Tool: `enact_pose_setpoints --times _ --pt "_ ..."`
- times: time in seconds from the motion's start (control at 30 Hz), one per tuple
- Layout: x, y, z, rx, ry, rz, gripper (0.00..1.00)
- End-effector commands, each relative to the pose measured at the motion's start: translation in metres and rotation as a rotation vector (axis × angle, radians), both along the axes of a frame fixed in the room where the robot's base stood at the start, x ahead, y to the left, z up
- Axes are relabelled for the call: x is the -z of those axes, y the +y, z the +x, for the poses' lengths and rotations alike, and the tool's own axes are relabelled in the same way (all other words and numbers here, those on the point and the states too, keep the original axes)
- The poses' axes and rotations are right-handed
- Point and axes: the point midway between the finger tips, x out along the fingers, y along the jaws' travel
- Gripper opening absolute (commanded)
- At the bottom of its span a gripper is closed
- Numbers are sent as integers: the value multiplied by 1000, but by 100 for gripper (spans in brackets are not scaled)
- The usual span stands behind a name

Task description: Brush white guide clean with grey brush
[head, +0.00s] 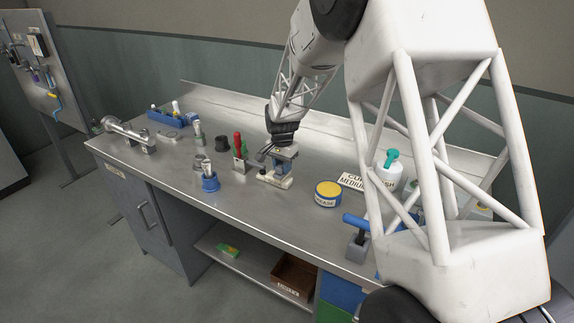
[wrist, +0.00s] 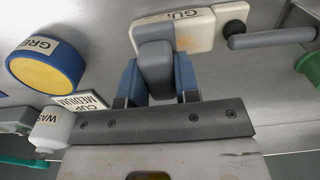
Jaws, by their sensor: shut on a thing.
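The white guide (head: 274,181) stands on the steel bench, under my gripper (head: 284,153). In the wrist view the guide (wrist: 197,32) shows part of a label and a faint orange-brown stain beside the gripper. My gripper (wrist: 160,82) has blue fingers shut on a grey block, which looks like the grey brush (wrist: 154,62). The brush reaches over the guide's face; whether it touches cannot be told. Its underside is hidden. A grey rod (wrist: 275,38) with a black end lies close beside the guide's right end in the wrist view.
A yellow-topped blue grease tin (head: 328,194) stands right of the guide. A red-handled tool (head: 239,147), a dark cup (head: 222,144) and a blue holder (head: 210,183) stand left. A white bottle with teal pump (head: 390,172) is further right. The front middle bench is clear.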

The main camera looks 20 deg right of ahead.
Motion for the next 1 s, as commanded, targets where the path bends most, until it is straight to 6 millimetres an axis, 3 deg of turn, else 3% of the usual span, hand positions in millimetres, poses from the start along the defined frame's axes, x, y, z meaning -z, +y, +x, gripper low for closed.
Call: enact_pose_setpoints --times 0.3,0.37,0.63,1.0 --pt "1 21 20 -2 3 0 7" --pt "-7 24 24 -1 -1 0 7" --pt "2 38 37 -2 1 0 7" --pt "0 19 18 0 1 0 7"
